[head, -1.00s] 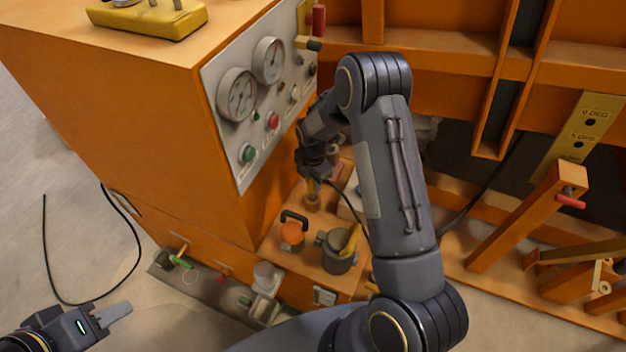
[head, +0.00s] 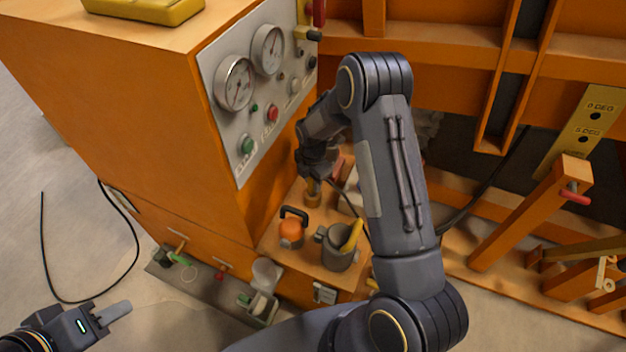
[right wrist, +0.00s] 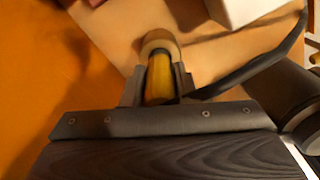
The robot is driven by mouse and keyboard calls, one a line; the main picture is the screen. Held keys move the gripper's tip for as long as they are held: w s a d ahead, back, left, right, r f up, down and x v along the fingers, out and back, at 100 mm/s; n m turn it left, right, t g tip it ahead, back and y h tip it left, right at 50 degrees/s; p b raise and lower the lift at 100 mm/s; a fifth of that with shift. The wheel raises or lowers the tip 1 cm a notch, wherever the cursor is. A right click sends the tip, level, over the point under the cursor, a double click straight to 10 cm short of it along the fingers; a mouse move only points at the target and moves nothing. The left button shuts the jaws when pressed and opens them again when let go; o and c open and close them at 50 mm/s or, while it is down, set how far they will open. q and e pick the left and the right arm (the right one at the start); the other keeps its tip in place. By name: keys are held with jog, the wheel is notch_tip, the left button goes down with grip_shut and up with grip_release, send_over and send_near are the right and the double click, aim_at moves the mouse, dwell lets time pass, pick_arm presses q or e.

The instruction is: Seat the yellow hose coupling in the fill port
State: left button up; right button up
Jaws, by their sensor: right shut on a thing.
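The yellow hose coupling (right wrist: 160,82) is between the two fingers of my right gripper (right wrist: 160,92), which is shut on it. In the right wrist view its far end meets a round tan collar, the fill port (right wrist: 158,42). I cannot tell how deep it sits. In the head view my right gripper (head: 316,172) is above the port (head: 312,198) on the orange ledge, with little of the coupling (head: 313,186) showing under the fingers. My left gripper (head: 112,314) is empty at the lower left, far from the port; its finger gap is unclear.
An orange round item with a black handle (head: 292,230) and a grey can with a yellow handle (head: 340,246) stand on the ledge close to the port. The gauge panel (head: 258,90) rises at the left. A black hose (right wrist: 255,68) runs beside the gripper.

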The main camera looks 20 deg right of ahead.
jog(key=shift+f+b, duration=0.35)
jog(key=shift+f, duration=0.1)
jog(key=o, duration=1.1)
jog(key=shift+r, duration=0.15)
notch_tip(320, 180, up, 8)
jog(key=shift+f, duration=0.2)
jog(key=shift+r, duration=0.1)
